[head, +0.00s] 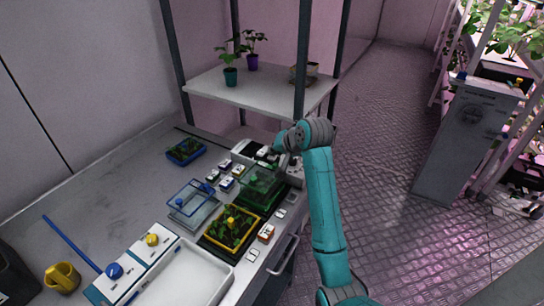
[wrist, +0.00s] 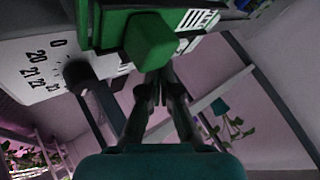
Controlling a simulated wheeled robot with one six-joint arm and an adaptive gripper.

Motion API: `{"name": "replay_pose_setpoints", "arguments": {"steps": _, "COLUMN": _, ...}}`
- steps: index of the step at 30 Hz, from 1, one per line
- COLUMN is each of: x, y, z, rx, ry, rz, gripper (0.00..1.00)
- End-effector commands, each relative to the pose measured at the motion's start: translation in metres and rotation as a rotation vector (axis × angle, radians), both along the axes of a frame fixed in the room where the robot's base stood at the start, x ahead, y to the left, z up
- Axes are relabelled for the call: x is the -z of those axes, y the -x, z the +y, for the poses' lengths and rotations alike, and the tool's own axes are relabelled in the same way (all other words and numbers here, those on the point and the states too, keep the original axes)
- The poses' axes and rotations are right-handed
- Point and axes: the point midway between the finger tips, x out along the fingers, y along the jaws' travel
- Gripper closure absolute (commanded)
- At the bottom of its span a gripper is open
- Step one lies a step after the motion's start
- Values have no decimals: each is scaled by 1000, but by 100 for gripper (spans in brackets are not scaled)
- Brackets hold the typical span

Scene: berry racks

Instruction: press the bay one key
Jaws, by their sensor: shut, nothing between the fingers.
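My gripper (wrist: 155,88) is shut and empty in the wrist view. Its fingertips are just below a green block-shaped key (wrist: 150,40) on a green-and-white unit with a barcode-like label. I cannot tell whether they touch it, and no bay number is readable on it. Beside it is a white dial plate with numbers (wrist: 35,65) and a black knob (wrist: 78,75). In the head view my arm reaches over the bench to a white unit with a dark panel (head: 258,150). The fingertips are hidden there by the wrist.
The bench holds a blue seedling tray (head: 186,150), a blue-rimmed clear box (head: 190,212), a yellow-rimmed seedling tray (head: 213,246) and a green-lidded tray (head: 262,182). A shelf (head: 245,98) on dark posts stands behind. The floor at right is clear up to a grey cabinet (head: 465,145).

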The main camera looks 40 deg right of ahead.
Motion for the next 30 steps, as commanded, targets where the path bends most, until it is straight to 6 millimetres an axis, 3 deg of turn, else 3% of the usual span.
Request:
{"name": "replay_pose_setpoints", "arguments": {"steps": 13, "x": 3, "y": 0, "z": 0, "rx": 0, "ry": 0, "rz": 0, "gripper": 100}}
{"name": "replay_pose_setpoints", "arguments": {"steps": 30, "x": -10, "y": 0, "z": 0, "rx": 0, "ry": 0, "rz": 0, "gripper": 100}}
